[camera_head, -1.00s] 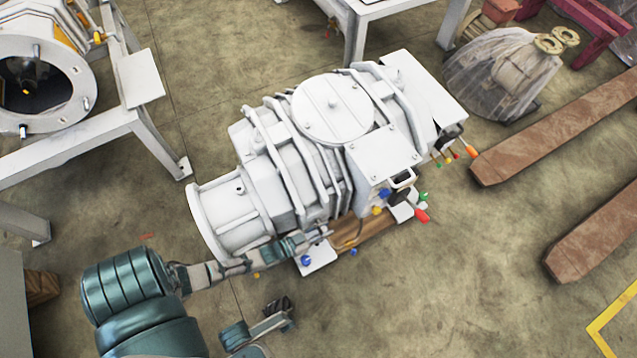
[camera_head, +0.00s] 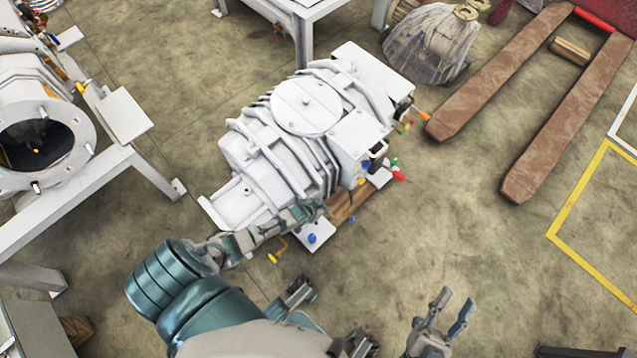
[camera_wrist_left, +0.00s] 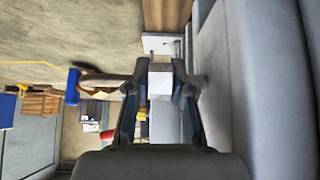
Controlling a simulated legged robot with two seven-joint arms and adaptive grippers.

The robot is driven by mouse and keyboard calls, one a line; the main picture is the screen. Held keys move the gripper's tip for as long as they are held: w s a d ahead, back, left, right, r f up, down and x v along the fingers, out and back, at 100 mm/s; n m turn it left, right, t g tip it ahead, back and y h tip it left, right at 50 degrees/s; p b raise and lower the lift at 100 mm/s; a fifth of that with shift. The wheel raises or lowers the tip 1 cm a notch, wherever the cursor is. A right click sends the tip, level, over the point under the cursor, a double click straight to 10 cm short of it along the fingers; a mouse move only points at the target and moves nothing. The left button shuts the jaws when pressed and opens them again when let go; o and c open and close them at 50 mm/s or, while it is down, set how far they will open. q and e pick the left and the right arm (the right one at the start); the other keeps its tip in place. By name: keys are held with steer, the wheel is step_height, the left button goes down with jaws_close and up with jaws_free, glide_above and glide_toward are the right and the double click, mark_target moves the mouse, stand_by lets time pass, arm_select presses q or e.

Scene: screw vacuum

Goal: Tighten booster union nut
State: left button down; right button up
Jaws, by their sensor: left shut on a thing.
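The white vacuum machine (camera_head: 300,130), with a round lid on top, stands in the middle of the head view. My left gripper (camera_head: 318,208) reaches to its lower front side, beside the brown board with coloured knobs. In the left wrist view, my left gripper (camera_wrist_left: 160,83) is shut on a small pale block-like part (camera_wrist_left: 160,86) close to the machine's grey side. I cannot tell if this part is the booster union nut. My right gripper (camera_head: 445,312) is open and empty above bare floor at the lower right, apart from the machine.
A brown pallet-truck fork pair (camera_head: 530,110) lies at the right. A white frame with a round flanged vessel (camera_head: 45,140) stands at the left. A wrapped bundle (camera_head: 430,42) is at the back. A yellow floor line (camera_head: 572,205) runs at right. Floor around my right gripper is clear.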

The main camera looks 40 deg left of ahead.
arm_select(q)
steer(key=shift+w+r+g, duration=0.1)
steer(key=shift+w+g, duration=0.1)
steer(key=shift+g, duration=0.45)
steer(key=shift+w+r+g, duration=0.1)
steer(key=shift+w+g, duration=0.1)
steer(key=shift+g, duration=0.45)
arm_select(e)
steer(key=shift+w+a+f+g, duration=0.1)
steer(key=shift+w+f+g, duration=0.55)
steer(key=shift+f+g, duration=0.25)
arm_select(q)
steer(key=shift+f+p, duration=0.1)
steer(key=shift+p, duration=0.2)
arm_select(e)
steer(key=shift+w, duration=0.1)
arm_select(q)
steer(key=c, duration=1.3)
jaws_free()
steer(key=shift+s+f, duration=0.1)
arm_select(e)
steer(key=shift+f, duration=0.1)
arm_select(q)
steer(key=shift+s, duration=0.1)
steer(key=shift+s+r, duration=0.15)
steer(key=shift+r, duration=0.05)
steer(key=v, duration=1.1)
steer(key=shift+r, duration=0.2)
